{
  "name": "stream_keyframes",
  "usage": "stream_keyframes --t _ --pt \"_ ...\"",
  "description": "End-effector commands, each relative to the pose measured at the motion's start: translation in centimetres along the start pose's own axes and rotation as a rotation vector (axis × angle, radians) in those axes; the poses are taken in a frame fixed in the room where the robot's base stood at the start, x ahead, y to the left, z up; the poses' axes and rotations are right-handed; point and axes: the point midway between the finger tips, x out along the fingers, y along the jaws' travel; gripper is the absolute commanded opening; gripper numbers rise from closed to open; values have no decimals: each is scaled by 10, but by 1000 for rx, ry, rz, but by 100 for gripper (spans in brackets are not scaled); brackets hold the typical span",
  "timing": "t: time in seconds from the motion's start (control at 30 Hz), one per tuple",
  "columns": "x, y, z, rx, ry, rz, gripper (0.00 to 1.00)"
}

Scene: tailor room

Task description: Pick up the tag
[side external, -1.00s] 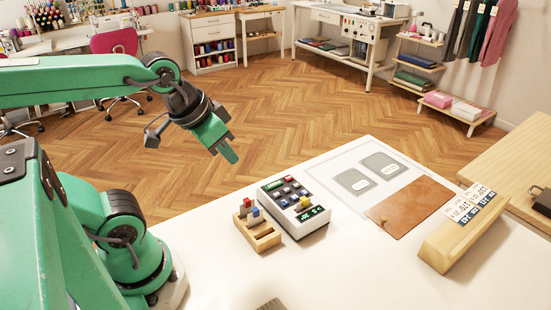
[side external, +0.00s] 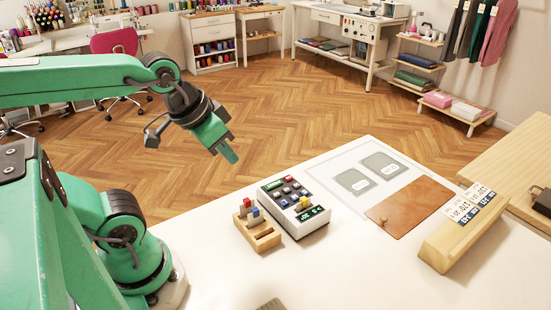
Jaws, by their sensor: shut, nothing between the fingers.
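White tags with black and blue print (side external: 468,206) stand on a long wooden block (side external: 450,240) at the right of the white table. The tags look close together; I cannot read them clearly. My gripper (side external: 229,153) is green and shut, with nothing held. It hangs in the air at the left, above and behind the table's far edge, well apart from the tags.
A keypad device (side external: 294,206) and a small wooden rack with coloured pegs (side external: 257,232) stand mid-table. A brown leather sheet (side external: 410,206) lies left of the block. Two grey plates (side external: 381,165) lie at the back. The front of the table is mostly clear.

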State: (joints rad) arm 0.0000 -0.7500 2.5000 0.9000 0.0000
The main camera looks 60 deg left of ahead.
Motion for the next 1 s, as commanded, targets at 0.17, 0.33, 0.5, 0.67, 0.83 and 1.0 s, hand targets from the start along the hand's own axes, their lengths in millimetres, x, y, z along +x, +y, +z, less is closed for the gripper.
stream_keyframes --t 0.17,0.33,0.5,0.67,0.83,1.0 --pt "0 0 0 0 0 0 0" --pt "0 0 0 0 0 0 0" --pt "0 0 0 0 0 0 12" --pt "0 0 0 0 0 0 25" --pt "0 0 0 0 0 0 25" --pt "1 0 -3 0 -9 1 25"
